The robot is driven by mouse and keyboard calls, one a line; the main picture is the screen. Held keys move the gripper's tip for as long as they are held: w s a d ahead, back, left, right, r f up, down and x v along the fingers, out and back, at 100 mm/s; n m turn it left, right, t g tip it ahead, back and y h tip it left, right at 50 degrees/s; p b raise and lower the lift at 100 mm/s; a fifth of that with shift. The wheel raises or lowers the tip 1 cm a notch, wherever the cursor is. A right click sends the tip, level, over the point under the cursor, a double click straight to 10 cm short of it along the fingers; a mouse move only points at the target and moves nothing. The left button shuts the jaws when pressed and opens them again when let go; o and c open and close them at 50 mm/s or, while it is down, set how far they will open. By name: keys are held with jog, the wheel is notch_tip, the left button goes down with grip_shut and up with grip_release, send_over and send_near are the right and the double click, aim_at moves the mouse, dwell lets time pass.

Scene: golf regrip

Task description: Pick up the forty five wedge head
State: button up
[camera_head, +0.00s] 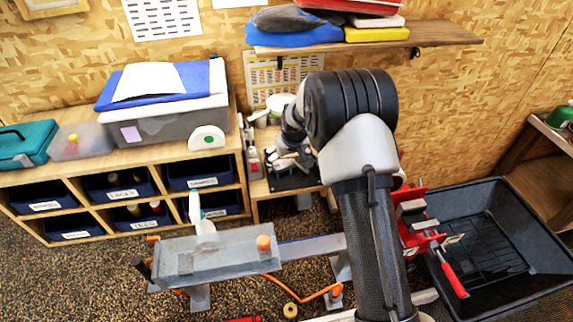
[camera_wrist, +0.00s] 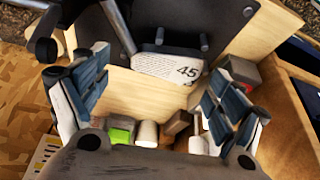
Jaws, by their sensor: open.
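In the wrist view my gripper (camera_wrist: 155,92) is open, with its blue-grey padded fingers spread wide at left and right. Between and beyond the fingers is a pale face with small print and the number 45 (camera_wrist: 168,68), with a dark edge above it. I take it to be the forty five wedge head, but its full shape is not clear. It is by a black plate (camera_wrist: 215,22) with metal pegs. Nothing is between the finger pads. In the head view my gripper (camera_head: 284,165) is over a small wooden stand and partly hidden; the wedge head cannot be made out there.
Small bottles and blocks (camera_wrist: 146,134) stand close below the fingers in the wrist view. A wooden cubby shelf (camera_head: 105,175) with dark bins stands left. A grey workbench (camera_head: 215,262) is in front. A black tub (camera_head: 490,240) and red clamp (camera_head: 421,232) are right.

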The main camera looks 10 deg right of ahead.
jog(key=shift+w+f, duration=0.25)
jog(key=shift+f, duration=0.4)
jog(key=shift+c, duration=0.4)
jog(key=c, duration=0.9)
